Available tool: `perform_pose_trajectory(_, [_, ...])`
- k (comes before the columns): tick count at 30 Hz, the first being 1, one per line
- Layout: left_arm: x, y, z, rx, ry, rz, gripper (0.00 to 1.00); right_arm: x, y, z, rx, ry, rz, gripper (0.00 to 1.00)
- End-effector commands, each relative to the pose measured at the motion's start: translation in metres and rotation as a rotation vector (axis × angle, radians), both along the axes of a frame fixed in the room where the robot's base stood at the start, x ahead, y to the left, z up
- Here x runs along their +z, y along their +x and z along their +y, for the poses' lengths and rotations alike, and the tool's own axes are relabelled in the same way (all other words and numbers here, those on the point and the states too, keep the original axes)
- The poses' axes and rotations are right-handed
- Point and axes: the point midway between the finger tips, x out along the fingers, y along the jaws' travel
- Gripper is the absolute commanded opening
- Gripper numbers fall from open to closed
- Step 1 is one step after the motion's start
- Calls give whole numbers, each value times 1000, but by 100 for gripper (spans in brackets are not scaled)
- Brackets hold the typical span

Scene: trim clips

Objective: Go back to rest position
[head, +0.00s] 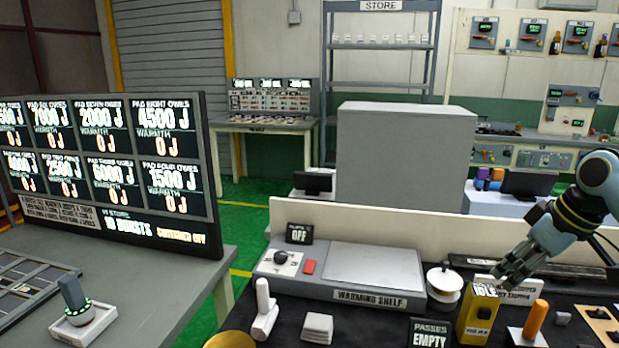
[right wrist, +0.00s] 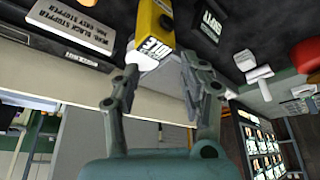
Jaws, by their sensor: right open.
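My right gripper (head: 503,272) comes in from the right in the head view, above and just behind the yellow box (head: 477,318) with a display reading IDLE. In the right wrist view the gripper's two fingers (right wrist: 158,88) are spread, with nothing held between them. The yellow box (right wrist: 153,22) shows there beyond the fingertips; I cannot tell how wide the gap is. My left gripper is in neither view.
The warming shelf (head: 375,295) stands left of the yellow box, beside a white spool (head: 443,288). An orange cylinder (head: 536,319) stands to the right. A low cream wall (head: 370,228) runs behind. A screen board (head: 110,170) stands at left.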

Motion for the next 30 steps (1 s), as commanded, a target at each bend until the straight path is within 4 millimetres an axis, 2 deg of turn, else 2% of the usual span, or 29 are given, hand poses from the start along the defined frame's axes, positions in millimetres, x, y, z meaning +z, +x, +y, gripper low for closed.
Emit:
perform_pose_trajectory(1, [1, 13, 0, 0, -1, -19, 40, 0, 0, 0, 0, 0, 0, 43])
perform_pose_trajectory(3, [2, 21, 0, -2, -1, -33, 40, -6, -7, 5, -2, -5, 5, 43])
perform_pose_trajectory(9, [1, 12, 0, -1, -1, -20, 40, -24, -31, 19, -16, -25, 22, 43])
perform_pose_trajectory(14, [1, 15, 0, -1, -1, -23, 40, -40, -58, 33, -36, -45, 35, 43])
perform_pose_trajectory(22, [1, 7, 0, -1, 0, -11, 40, -65, -134, 65, -107, -78, 55, 43])
perform_pose_trajectory(30, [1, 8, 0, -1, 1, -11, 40, -66, -220, 89, -230, -100, 59, 43])
